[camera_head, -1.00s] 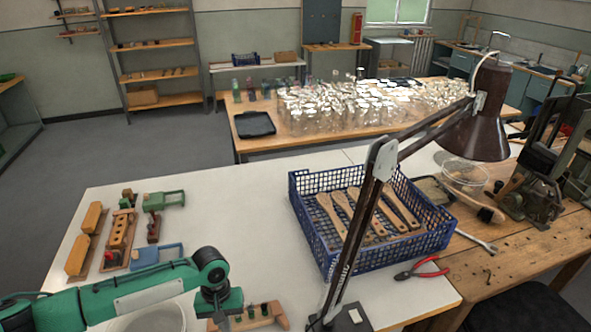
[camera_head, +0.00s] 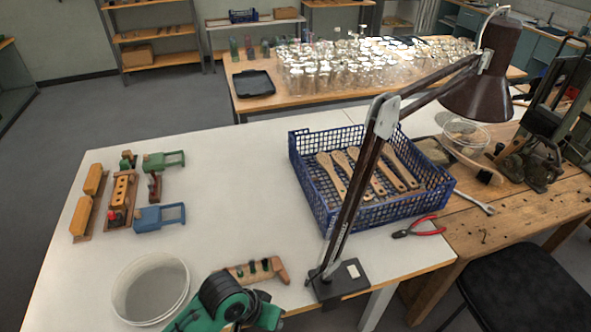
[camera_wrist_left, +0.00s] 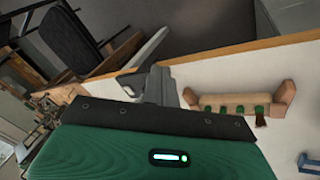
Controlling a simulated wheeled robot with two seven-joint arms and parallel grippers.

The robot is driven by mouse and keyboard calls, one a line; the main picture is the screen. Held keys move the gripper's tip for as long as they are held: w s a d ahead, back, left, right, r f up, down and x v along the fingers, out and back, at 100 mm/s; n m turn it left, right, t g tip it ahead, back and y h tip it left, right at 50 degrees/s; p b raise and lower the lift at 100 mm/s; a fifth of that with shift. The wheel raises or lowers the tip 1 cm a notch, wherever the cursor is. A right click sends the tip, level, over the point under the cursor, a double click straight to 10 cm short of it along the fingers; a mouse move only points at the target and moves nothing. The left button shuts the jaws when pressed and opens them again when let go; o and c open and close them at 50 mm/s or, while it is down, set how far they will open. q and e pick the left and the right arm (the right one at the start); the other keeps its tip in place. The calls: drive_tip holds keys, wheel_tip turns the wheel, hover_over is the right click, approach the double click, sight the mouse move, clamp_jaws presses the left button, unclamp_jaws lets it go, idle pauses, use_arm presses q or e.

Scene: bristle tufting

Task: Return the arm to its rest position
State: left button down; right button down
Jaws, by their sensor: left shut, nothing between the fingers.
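My green left arm (camera_head: 232,302) is at the bottom of the head view, over the table's front edge. Its gripper cannot be made out there. My right gripper is in neither view.
A white bucket (camera_head: 150,288) stands left of my arm. The lamp (camera_head: 345,270) stands to its right, before a blue crate (camera_head: 310,195) of wooden brush handles. Red pliers (camera_head: 420,231) lie near the edge. Blue and green clamps (camera_head: 158,216) sit left; the table's middle is clear.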

use_arm(q)
drive_tip(key=s+a+r+n+t+y, duration=0.1)
drive_tip(key=s+a+y, duration=0.1)
drive_tip(key=s+a, duration=0.5)
drive_tip(key=s+a+r+n+t+y, duration=0.1)
drive_tip(key=s+a+y, duration=0.15)
drive_tip(key=a, duration=0.85)
wheel_tip(320, 180, down, 34)
drive_tip(key=s+f+g+b, duration=0.1)
drive_tip(key=s, duration=0.1)
drive_tip(key=s+a+f+g+b, duration=0.1)
drive_tip(key=s+a+f, duration=0.2)
drive_tip(key=s+f, duration=1.5)
drive_tip(key=shift+s, duration=0.35)
